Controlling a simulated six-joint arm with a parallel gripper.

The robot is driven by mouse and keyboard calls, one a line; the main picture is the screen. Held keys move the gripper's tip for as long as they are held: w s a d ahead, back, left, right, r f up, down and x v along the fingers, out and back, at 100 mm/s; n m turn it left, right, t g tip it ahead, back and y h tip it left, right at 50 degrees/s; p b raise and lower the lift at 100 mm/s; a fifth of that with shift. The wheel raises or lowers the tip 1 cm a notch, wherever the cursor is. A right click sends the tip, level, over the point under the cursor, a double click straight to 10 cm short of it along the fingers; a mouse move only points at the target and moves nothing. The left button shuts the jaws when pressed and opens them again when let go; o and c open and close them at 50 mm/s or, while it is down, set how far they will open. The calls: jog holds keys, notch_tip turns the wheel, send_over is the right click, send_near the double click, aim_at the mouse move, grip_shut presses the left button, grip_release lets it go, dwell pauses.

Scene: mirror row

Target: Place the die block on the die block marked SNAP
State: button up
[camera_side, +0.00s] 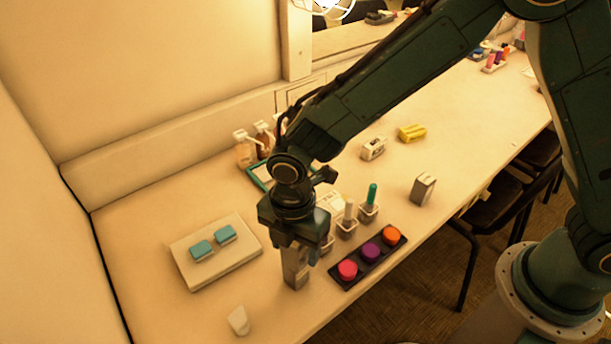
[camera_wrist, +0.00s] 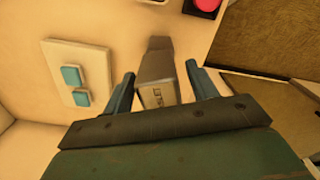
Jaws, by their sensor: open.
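A grey upright block (camera_side: 295,273) stands on the counter below my gripper (camera_side: 300,253) in the side view. In the wrist view my gripper (camera_wrist: 160,70) is open, with one finger on each side of this block (camera_wrist: 158,75). Dark lettering shows on its near face, too small and blurred to read surely. A second grey block (camera_side: 423,188) stands apart near the counter's front edge, right of my gripper. No marking on it is readable. I cannot tell which block bears SNAP. My gripper hides the upper part of the first block in the side view.
A black tray (camera_side: 337,284) with pink, purple and orange pots lies close right of my gripper. Several small holders (camera_side: 347,229) stand behind it. A white case (camera_side: 182,272) with two teal pieces lies left. A pale wedge (camera_side: 238,320) stands in front. The counter between is clear.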

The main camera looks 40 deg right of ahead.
notch_tip(320, 180, up, 12)
jog(key=shift+f, duration=0.25)
jog(key=shift+r, duration=0.3)
jog(key=shift+d, duration=0.1)
dwell(0.5)
jog(key=s+d+r+m+t+y, duration=0.1)
jog(key=s+d+r+m, duration=0.1)
jog(key=d+r+m, duration=0.45)
jog(key=s+d+r+m+t, duration=0.15)
jog(key=d+r+m, duration=0.25)
jog(key=d, duration=0.5)
jog(key=s+d+r+m+t+h, duration=0.1)
jog(key=s+d+m+t, duration=0.2)
jog(key=s+d+m, duration=0.8)
jog(key=shift+s+d+r+m, duration=0.35)
jog(key=shift+s+m, duration=0.1)
jog(key=shift+s, duration=0.4)
